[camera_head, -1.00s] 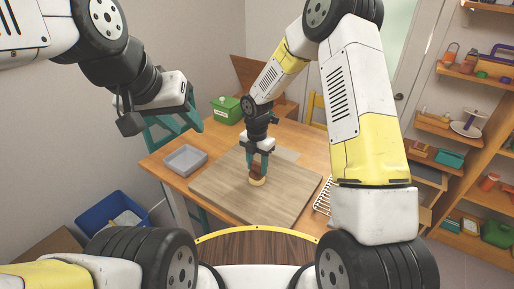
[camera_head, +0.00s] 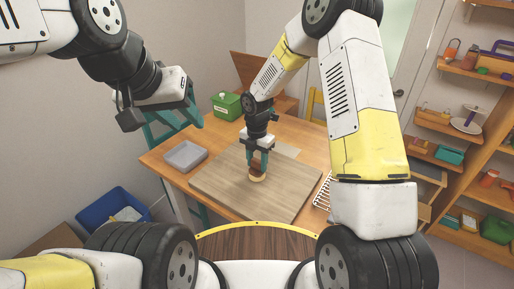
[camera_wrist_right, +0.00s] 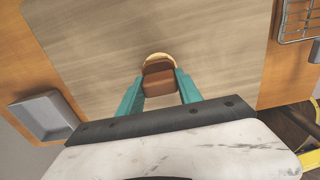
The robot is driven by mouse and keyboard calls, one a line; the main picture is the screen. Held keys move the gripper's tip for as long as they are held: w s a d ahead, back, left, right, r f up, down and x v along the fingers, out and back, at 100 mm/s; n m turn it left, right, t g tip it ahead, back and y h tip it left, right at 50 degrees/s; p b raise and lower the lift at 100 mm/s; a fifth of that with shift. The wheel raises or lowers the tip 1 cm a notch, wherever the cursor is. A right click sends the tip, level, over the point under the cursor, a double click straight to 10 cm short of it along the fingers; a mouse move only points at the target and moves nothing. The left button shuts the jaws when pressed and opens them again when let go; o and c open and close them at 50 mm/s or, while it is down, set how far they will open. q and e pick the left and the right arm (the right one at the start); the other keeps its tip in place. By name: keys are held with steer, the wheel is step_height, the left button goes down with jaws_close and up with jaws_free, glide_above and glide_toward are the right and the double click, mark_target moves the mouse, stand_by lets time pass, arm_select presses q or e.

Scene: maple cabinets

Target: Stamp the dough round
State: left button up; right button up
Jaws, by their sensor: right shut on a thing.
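My right gripper (camera_head: 257,162) is shut on a brown stamp (camera_wrist_right: 160,82), which stands upright between its teal fingers. The pale dough round (camera_head: 258,179) lies under the stamp on the wooden board (camera_head: 220,184). In the right wrist view, only a pale rim of the dough (camera_wrist_right: 158,56) shows past the stamp, which hides the rest. Whether the stamp touches the dough or hovers just over it I cannot tell. My left gripper (camera_head: 174,128) is up at the left, away from the board, empty, with its teal fingers apart.
A grey tray (camera_head: 185,157) sits on the table left of the board and a green box (camera_head: 227,106) at the back. A white wire rack (camera_head: 322,192) is at the right edge. A blue bin (camera_head: 108,208) stands on the floor, shelves (camera_head: 470,130) at right.

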steer(key=shift+f, duration=0.5)
stand_by(1.1)
steer(key=shift+r, duration=3.55)
